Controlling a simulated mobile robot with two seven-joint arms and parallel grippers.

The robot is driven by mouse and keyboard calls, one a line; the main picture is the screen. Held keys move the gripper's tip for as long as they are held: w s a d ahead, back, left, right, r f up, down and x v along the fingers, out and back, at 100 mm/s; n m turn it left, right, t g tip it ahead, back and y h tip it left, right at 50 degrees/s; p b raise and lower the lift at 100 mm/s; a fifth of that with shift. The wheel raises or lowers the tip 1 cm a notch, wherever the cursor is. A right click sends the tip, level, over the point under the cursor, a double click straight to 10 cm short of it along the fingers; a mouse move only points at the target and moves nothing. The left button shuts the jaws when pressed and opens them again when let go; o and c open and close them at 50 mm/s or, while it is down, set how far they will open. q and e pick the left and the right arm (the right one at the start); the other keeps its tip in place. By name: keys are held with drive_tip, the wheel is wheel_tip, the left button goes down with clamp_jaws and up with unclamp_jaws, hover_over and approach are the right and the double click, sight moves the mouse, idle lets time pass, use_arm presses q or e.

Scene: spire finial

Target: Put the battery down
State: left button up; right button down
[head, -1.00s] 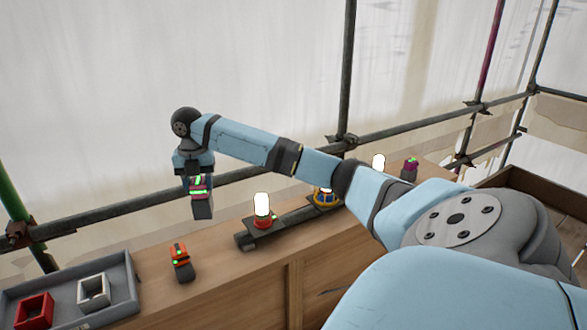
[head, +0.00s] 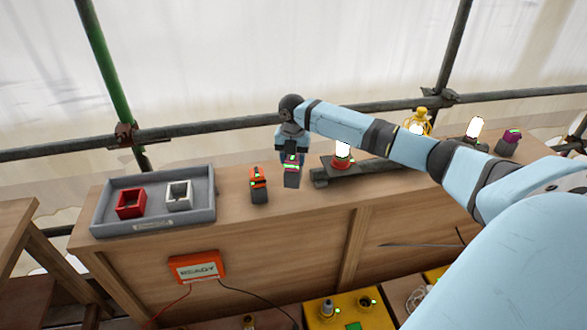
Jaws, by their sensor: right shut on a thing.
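My right gripper (head: 291,150) is shut on a dark grey battery (head: 292,180) with a magenta band and green lights. It holds the battery upright, pointing down, low over the bench (head: 245,222) or touching it; I cannot tell which. An orange-topped battery (head: 259,186) with green lights stands on the bench just left of the held one. A magenta-topped unit (head: 508,142) stands at the far right end of the bench. My left gripper is not in view.
A grey tray (head: 203,216) at left holds a red square holder (head: 130,204) and a white one (head: 179,195). An orange READY box (head: 197,267) is on the bench front. Scaffold pipes (head: 220,126) run behind.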

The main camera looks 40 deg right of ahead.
sight(293, 169)
drive_tip(key=shift+f, duration=2.2)
drive_tip(key=shift+f, duration=0.15)
drive_tip(key=c, duration=0.5)
unclamp_jaws()
